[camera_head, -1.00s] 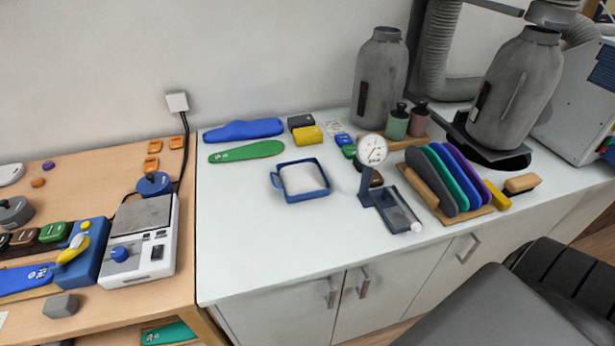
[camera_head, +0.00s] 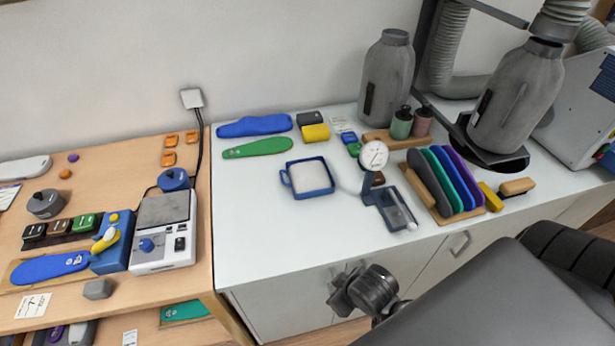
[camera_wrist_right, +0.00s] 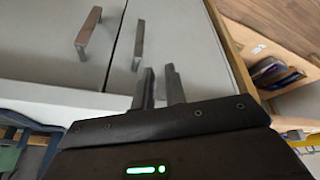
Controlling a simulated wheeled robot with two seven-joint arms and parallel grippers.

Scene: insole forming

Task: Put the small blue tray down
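The small blue tray (camera_head: 308,194) sits flat on the white counter, with white contents inside and a loop handle on its left side. No gripper touches it. My right gripper (camera_head: 338,301) is in front of the counter's front edge, below and to the right of the tray, by the cabinet doors. In the right wrist view my right gripper (camera_wrist_right: 160,72) has its two fingers a little apart with nothing between them, facing the cabinet doors and handles. My left gripper is not in view.
A dial gauge (camera_head: 374,155) stands right of the tray. Blue (camera_head: 254,125) and green (camera_head: 258,148) insoles lie behind it. A rack of coloured insoles (camera_head: 445,181) stands further right. The counter (camera_head: 260,235) left and in front of the tray is clear.

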